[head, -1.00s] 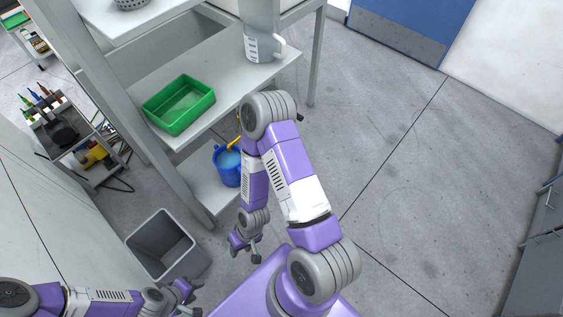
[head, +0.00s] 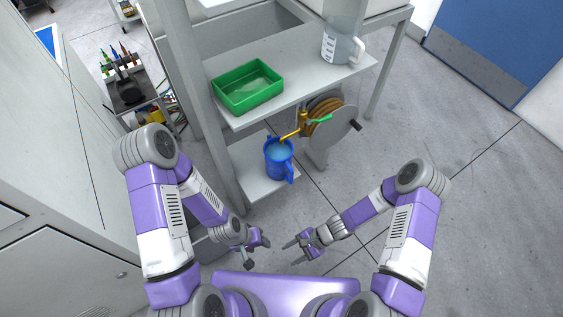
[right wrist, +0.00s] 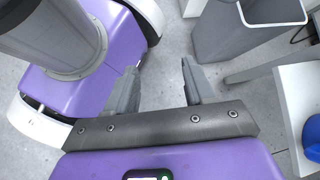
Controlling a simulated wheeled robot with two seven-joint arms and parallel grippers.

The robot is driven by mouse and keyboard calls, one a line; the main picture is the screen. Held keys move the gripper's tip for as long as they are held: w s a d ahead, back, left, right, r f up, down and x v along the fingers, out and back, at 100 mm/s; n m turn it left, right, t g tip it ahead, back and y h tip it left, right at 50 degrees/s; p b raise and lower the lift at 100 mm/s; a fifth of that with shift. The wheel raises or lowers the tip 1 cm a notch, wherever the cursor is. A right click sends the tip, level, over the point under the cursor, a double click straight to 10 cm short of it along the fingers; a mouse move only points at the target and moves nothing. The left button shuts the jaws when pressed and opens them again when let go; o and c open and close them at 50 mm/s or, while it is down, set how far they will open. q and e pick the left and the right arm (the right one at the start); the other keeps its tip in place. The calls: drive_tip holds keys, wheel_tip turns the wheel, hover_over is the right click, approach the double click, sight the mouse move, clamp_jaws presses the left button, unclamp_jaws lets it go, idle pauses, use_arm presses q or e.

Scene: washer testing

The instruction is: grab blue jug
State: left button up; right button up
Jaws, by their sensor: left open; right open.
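The blue jug (head: 279,163) stands upright on the low shelf (head: 252,192), under the yellow tap (head: 292,134). Its handle is on the right side. Only part of the jug (right wrist: 312,140) shows at the right edge of the right wrist view. My left gripper (head: 258,252) is open and empty, below and left of the jug in the head view. My right gripper (head: 298,250) is open and empty, below the jug and apart from it. In the right wrist view its fingers (right wrist: 160,72) are spread over bare floor.
A green tray (head: 248,92) and a clear jug (head: 341,45) stand on the upper shelf. A hose reel (head: 328,127) is right of the blue jug. A grey bin (right wrist: 232,32) stands near the low shelf. The floor at right is clear.

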drive_tip(key=w+a+f+m+t+y, duration=0.1)
drive_tip(key=w+a+m+t+y, duration=0.2)
drive_tip(key=w+a+m+y, duration=0.3)
drive_tip(key=m+t+h+b, duration=0.2)
drive_tip(key=m+t+h, duration=0.2)
drive_tip(key=m+t, duration=1)
approach(293, 179)
drive_tip(key=shift+n+t, duration=0.6)
drive_tip(key=shift+n, duration=0.1)
drive_tip(key=w+a, duration=0.1)
drive_tip(key=w+a+f, duration=0.1)
drive_tip(key=w+a, duration=0.1)
drive_tip(key=shift+a+f, duration=0.2)
drive_tip(key=shift+a, duration=0.1)
drive_tip(key=shift+h, duration=0.3)
drive_tip(key=b+x, duration=0.1)
drive_tip(key=x, duration=0.1)
drive_tip(key=b+x, duration=0.1)
drive_tip(key=x, duration=0.1)
drive_tip(key=b+x, duration=0.1)
drive_tip(key=x, duration=0.2)
drive_tip(key=shift+w+d+r, duration=0.15)
drive_tip(key=shift+w+r, duration=0.05)
drive_tip(key=shift+r, duration=0.05)
drive_tip(key=shift+w+r, duration=0.1)
drive_tip(key=shift+w, duration=0.1)
drive_tip(key=shift+c, duration=0.4)
clamp_jaws()
